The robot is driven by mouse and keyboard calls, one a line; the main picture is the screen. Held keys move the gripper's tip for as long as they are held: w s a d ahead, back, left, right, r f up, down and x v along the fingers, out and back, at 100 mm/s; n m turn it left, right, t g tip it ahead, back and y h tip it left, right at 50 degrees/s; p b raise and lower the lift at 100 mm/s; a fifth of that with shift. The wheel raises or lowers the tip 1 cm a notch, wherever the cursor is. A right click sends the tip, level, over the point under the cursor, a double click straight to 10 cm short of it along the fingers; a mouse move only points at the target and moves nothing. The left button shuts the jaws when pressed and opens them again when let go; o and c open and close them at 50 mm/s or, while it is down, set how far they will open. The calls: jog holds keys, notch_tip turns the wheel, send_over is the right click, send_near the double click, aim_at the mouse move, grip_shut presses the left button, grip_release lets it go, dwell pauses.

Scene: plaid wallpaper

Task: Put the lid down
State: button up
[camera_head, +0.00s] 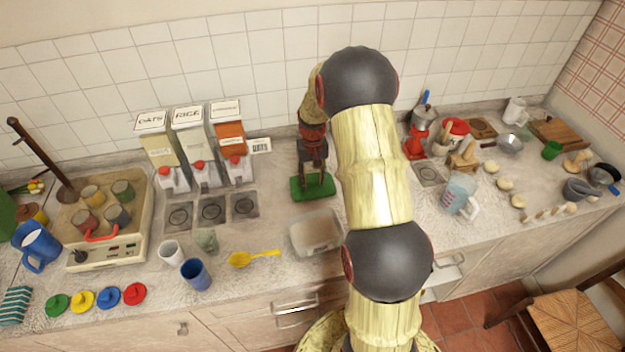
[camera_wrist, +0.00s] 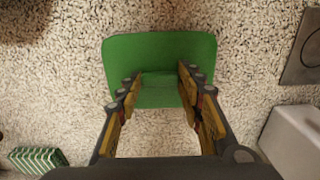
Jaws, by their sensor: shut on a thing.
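The lid is a green, rounded rectangular plate (camera_head: 312,187), low over or on the counter near the back wall. I cannot tell whether it touches the counter. My gripper (camera_head: 313,172) points down above it. In the wrist view the lid (camera_wrist: 160,48) lies flat beyond the fingers, with a green raised grip between them. My gripper (camera_wrist: 157,82) is shut on this grip. A translucent open tub (camera_head: 317,236) stands in front of the lid, uncovered; its edge also shows in the wrist view (camera_wrist: 292,140).
Dispensers (camera_head: 200,150) stand left of the lid, with dark square plates (camera_head: 212,210) before them. A yellow spoon (camera_head: 245,259) lies left of the tub. My arm hides the counter to the right. A green striped thing (camera_wrist: 38,158) lies at lower left in the wrist view.

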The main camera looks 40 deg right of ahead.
aim_at(313, 181)
jog(key=shift+f, duration=0.1)
jog(key=o, duration=1.1)
notch_tip(313, 181, up, 12)
jog(key=f+p, duration=0.1)
jog(key=p, duration=0.1)
jog(key=s+a+r+n+t, duration=0.1)
jog(key=s+a+r, duration=0.2)
jog(key=a+r, duration=0.6)
jog(key=s+a+r+n+t, duration=0.3)
jog(key=s+a+r, duration=0.9)
jog(key=s+a, duration=0.15)
jog(key=s+a+n+t, duration=0.1)
jog(key=s+a, duration=0.3)
jog(key=s, duration=0.5)
jog(key=shift+f+t, duration=0.3)
